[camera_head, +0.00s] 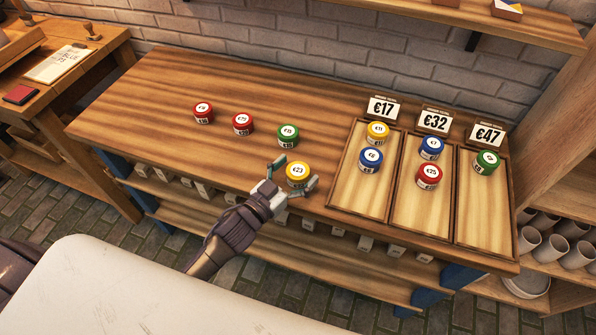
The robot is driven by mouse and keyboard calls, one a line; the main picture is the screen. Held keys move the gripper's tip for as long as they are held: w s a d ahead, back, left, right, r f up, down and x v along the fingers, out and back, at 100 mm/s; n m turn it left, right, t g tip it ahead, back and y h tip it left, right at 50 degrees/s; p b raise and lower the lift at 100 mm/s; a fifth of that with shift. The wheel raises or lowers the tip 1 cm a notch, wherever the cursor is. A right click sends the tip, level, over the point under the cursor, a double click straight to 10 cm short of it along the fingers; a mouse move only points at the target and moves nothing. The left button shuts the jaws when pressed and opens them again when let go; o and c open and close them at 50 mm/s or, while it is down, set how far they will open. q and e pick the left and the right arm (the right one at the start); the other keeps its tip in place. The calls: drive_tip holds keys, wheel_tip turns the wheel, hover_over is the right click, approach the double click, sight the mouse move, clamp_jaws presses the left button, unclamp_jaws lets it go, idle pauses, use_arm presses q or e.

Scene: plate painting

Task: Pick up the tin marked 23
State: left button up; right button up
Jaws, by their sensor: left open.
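The yellow tin marked 23 (298,172) stands upright on the wooden table, near its front edge and left of the trays. My left gripper (296,174) reaches in from the lower left. It is open, with one finger on the tin's far left side and the other on its near right side. I cannot tell whether the fingers touch the tin. My right gripper does not show.
Two red tins (243,124) and a green tin (288,136) stand behind and left. Three wooden trays (419,212) hold several tins at right, with price signs (434,121) behind them. The table's left part is clear.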

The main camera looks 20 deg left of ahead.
use_arm(q)
drive_tip(key=shift+w+d, duration=0.1)
drive_tip(key=shift+w, duration=0.1)
drive_tip(key=c, duration=1.2)
drive_tip(key=shift+c, duration=0.7)
drive_tip(key=shift+r, duration=0.1)
